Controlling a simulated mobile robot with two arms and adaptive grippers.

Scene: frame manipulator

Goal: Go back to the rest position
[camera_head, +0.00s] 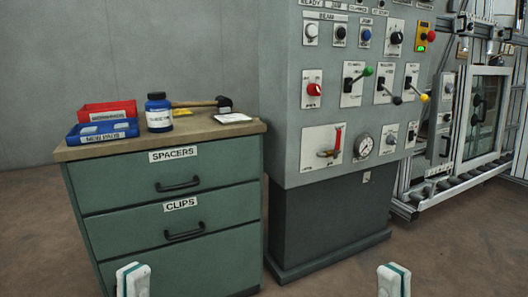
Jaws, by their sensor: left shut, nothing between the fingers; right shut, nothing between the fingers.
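My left gripper (133,279) shows at the bottom edge of the head view, in front of the green drawer cabinet (170,228). It is shut and empty. My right gripper (394,280) shows at the bottom edge right of centre, over the brown floor. It is shut and empty as well. Only the white and green upper ends of both grippers are in the picture; the rest is cut off. Both stand at about the same height, wide apart, and neither appears to touch anything.
On the cabinet's wooden top stand a red bin (107,110), a blue bin (103,131), a blue bottle (158,113), a hammer (222,103) and a white card (232,118). A grey control panel (334,115) stands centre. A framed glass-door machine (483,113) is right.

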